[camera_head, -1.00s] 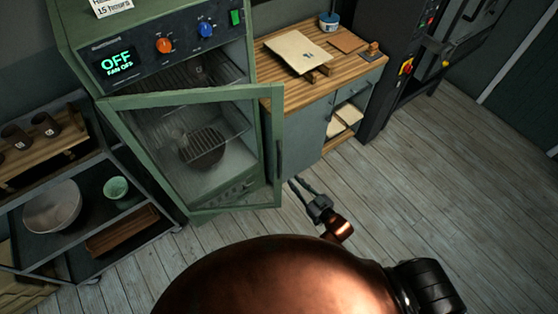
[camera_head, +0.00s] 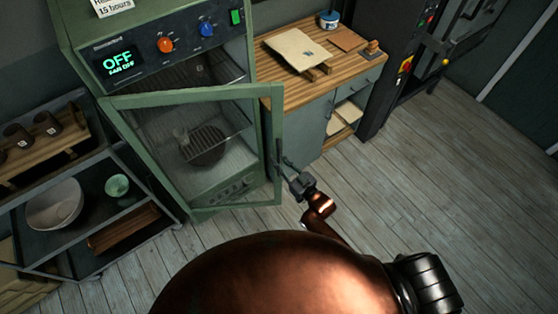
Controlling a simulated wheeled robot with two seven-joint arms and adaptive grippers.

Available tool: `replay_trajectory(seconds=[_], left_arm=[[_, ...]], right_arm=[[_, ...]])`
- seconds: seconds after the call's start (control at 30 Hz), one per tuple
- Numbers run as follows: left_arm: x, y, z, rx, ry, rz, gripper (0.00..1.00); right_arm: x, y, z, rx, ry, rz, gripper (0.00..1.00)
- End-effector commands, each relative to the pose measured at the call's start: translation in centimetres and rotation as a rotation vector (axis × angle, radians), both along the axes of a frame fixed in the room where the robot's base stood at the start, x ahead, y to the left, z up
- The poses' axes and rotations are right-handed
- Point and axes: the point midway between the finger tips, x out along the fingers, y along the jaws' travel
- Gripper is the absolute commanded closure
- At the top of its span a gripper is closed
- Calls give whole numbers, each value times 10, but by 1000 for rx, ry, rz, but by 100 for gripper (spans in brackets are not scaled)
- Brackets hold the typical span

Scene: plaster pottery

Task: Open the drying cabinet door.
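The green drying cabinet (camera_head: 75,40) stands at the upper left. Its glass-paned door (camera_head: 192,97) is partly open, with a gap above its top edge into the interior. A dark upright handle (camera_head: 279,152) is on the door's right edge. My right gripper (camera_head: 284,166) is at the handle's lower part, with its two fingers spread apart. Whether they touch the handle is too small to tell. My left gripper is not in view.
A wooden-topped bench (camera_head: 276,72) with a board on it stands right of the cabinet. A shelf rack (camera_head: 75,235) with bowls is at the left. The plank floor (camera_head: 430,180) is clear at the right.

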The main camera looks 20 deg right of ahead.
Motion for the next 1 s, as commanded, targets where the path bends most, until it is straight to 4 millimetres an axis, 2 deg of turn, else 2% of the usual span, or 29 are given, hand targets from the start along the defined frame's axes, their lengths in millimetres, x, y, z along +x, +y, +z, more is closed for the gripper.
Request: replay_trajectory(seconds=[0.1, 0.37, 1.0], left_arm=[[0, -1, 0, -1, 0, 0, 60], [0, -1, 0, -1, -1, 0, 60], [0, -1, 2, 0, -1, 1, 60]], right_arm=[[0, 0, 0, 0, 0, 0, 83], [0, 0, 0, 0, 0, 0, 100], [-4, 4, 1, 0, 0, 5, 100]])
